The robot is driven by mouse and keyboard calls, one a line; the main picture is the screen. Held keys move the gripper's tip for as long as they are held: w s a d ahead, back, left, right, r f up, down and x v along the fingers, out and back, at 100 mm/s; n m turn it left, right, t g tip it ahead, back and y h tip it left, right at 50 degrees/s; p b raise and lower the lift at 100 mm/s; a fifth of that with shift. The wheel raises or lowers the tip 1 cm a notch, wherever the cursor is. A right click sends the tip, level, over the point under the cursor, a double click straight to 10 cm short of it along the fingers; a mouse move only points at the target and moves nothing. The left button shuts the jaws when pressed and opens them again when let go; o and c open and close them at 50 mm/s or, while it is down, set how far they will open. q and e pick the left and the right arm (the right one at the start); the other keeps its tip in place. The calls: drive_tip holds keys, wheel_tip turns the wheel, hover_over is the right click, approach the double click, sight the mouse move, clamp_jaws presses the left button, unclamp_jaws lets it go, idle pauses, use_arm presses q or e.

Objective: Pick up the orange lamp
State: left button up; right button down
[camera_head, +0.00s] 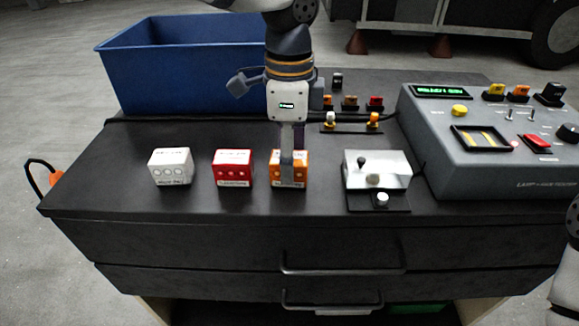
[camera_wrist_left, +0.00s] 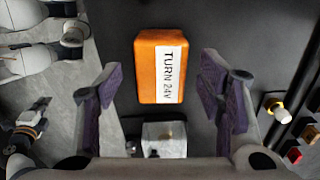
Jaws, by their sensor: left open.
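An orange box (camera_head: 276,174) stands upright on the dark worktop, at the right end of a row of boxes. In the left wrist view the orange box (camera_wrist_left: 148,65) has a white label reading "TURN 24V" and lies between the two purple-padded fingers. My left gripper (camera_head: 287,156) points down over it, open, with a finger hiding part of the box in the head view. A gap shows on both sides of the box in the wrist view. A small orange bulb (camera_head: 373,117) sits on a black holder behind and to the right.
A red box (camera_head: 233,168) and a white box (camera_head: 171,166) stand to the left. A metal switch block (camera_head: 375,168) is close on the right. A grey tester (camera_head: 480,150) fills the right side. A blue bin (camera_head: 185,65) is behind. The front strip of worktop is clear.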

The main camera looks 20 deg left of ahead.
use_arm(q)
wheel_tip(320, 180, down, 2)
drive_tip(key=shift+f, duration=0.15)
drive_tip(key=c, duration=1.3)
